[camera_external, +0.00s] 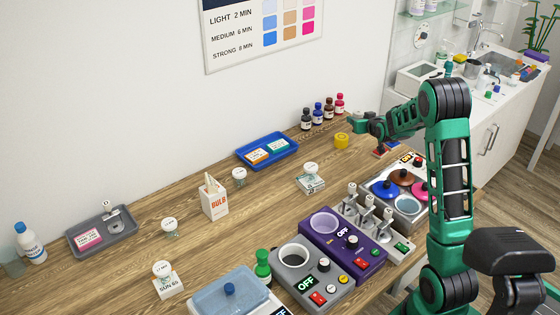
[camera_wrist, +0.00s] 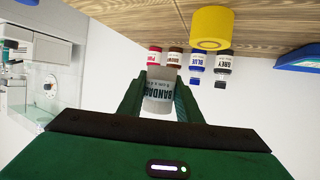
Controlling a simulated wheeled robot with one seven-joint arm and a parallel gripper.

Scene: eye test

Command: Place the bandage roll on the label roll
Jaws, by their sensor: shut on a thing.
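My gripper (camera_external: 352,121) is raised above the far part of the wooden counter. In the wrist view my gripper (camera_wrist: 160,90) is shut on a pale bandage roll (camera_wrist: 160,98) with dark "BANDAGE" lettering, held between its two green fingers. The bandage roll cannot be made out in the external view. A short yellow roll (camera_external: 341,140), which seems to be the label roll, stands on the counter just below and left of my gripper. In the wrist view the yellow roll (camera_wrist: 212,27) is apart from the bandage roll. Nothing shows on the yellow roll.
Several small dye bottles (camera_external: 318,113) stand in a row by the wall, behind the yellow roll. A blue tray (camera_external: 243,152) with boxes lies to its left. A white jar on a small stack (camera_external: 310,183) and a purple warmer (camera_external: 345,249) are nearer the front.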

